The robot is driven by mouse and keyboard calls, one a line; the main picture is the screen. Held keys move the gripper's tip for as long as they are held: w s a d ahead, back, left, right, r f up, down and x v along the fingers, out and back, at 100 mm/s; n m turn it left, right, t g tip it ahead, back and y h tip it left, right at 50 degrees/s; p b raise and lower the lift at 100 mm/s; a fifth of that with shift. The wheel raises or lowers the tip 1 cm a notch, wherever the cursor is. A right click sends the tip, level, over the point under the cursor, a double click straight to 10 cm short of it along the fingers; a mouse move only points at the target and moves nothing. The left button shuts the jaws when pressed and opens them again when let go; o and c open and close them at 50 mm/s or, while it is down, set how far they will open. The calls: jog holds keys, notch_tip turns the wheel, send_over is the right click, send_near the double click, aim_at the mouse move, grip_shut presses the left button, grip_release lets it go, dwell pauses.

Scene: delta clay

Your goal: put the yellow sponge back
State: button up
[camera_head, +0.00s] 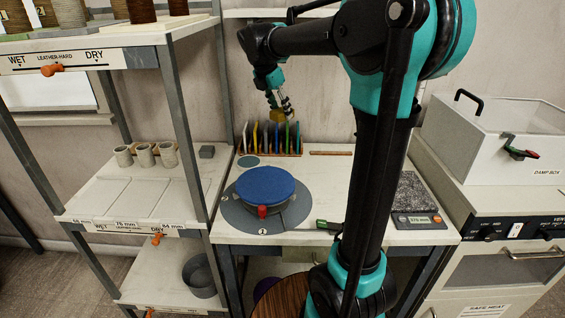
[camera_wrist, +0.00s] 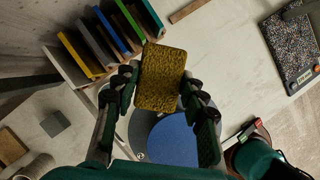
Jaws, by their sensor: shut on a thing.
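The yellow sponge (camera_wrist: 161,77) is a rough, mustard-yellow rectangular block. In the wrist view my gripper (camera_wrist: 160,85) is shut on it, with dark fingers on its left and right sides. In the head view the gripper (camera_head: 280,104) hangs above the back of the worktable, and the sponge (camera_head: 277,116) shows small beneath it, in front of the wall. Close by stands a wooden rack (camera_head: 288,154) holding several upright coloured slabs, among them yellow, blue and green ones. In the wrist view the slabs (camera_wrist: 104,38) lie to the upper left of the sponge. I cannot tell whether the sponge touches the rack.
A blue disc (camera_head: 265,186) on a round grey base sits on the worktable in front of the rack. A scale (camera_head: 425,221) stands at the right. A shelf unit (camera_head: 130,190) with small cups stands left, a white damp box (camera_head: 500,140) right.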

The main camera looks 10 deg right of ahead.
notch_tip(320, 180, down, 19)
jog(key=shift+r, duration=0.1)
dwell(0.3)
jog(key=o, duration=1.1)
jog(key=v, duration=1.2)
